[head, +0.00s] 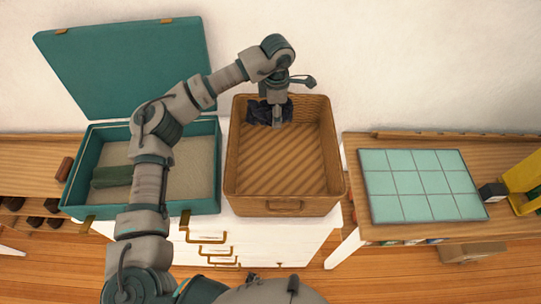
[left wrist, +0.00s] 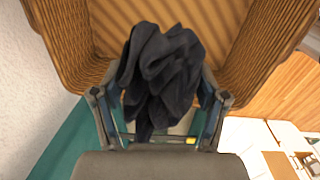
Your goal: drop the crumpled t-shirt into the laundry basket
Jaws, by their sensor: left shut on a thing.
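The crumpled t-shirt (head: 260,112) is dark, nearly black, and bunched up. It also shows in the left wrist view (left wrist: 163,65), hanging between the two fingers. My left gripper (head: 278,123) is shut on it, over the back left part of the laundry basket. The laundry basket (head: 283,170) is brown wicker with a handle on its front, and its visible floor is bare. In the left wrist view the basket's wall (left wrist: 62,45) lies beyond the shirt. I cannot tell whether the shirt touches the basket. My right gripper is not in view.
An open teal suitcase (head: 212,180) with a folded green cloth (head: 111,176) lies left of the basket on a white drawer unit (head: 270,235). A wooden table (head: 365,228) with a tiled pale-green board (head: 420,185) stands to the right. A white wall is behind.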

